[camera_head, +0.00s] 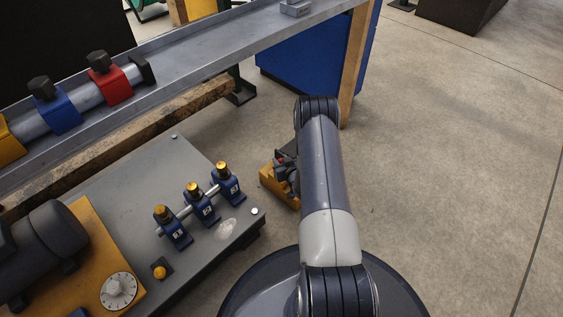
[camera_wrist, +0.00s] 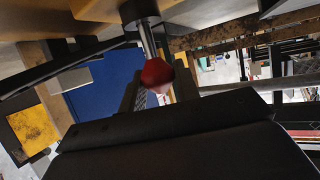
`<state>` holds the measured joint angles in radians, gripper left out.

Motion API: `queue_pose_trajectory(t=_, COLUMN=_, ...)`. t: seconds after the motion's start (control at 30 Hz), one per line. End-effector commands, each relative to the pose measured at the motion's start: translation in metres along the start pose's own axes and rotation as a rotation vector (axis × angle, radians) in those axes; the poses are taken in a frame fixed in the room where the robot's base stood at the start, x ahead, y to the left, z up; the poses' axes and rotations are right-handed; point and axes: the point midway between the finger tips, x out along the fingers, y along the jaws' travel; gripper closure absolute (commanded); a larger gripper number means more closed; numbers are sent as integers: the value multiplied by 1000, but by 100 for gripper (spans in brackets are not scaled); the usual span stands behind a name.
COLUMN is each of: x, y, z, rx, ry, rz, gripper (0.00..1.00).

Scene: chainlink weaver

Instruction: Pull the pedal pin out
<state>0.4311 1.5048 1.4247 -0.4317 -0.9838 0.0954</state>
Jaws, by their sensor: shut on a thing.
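The pedal pin (camera_wrist: 147,42) shows in the wrist view as a short metal shaft with a red knob (camera_wrist: 157,74) on its end. The shaft's far end meets a black collar (camera_wrist: 138,11) on a yellow body; how deep it sits there is hidden. My gripper (camera_wrist: 158,84) is shut on the red knob, one finger on each side. In the head view the yellow pedal block (camera_head: 277,187) is on the floor left of my arm. A small red spot shows beside it, and my wrist covers much of the rest.
A grey machine plate (camera_head: 120,180) with blue clamps (camera_head: 202,203) on a rod stands left of my arm. A metal rail (camera_head: 215,62) with coloured blocks runs above it. A wooden post (camera_head: 354,75) and a blue panel (camera_head: 300,75) stand behind. The floor at right is clear.

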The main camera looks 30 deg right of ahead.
Motion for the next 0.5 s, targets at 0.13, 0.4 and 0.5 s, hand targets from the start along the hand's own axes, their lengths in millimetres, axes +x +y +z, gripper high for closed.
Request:
queue_pose_trajectory(t=0.13, x=-12, y=0, z=-28, rx=0, ry=0, rz=0, gripper=100)
queue_pose_trajectory(t=0.4, x=-16, y=0, z=-38, rx=0, ry=0, rz=-1, gripper=100)
queue_pose_trajectory(t=0.5, x=-16, y=0, z=-39, rx=0, ry=2, rz=-1, gripper=100)
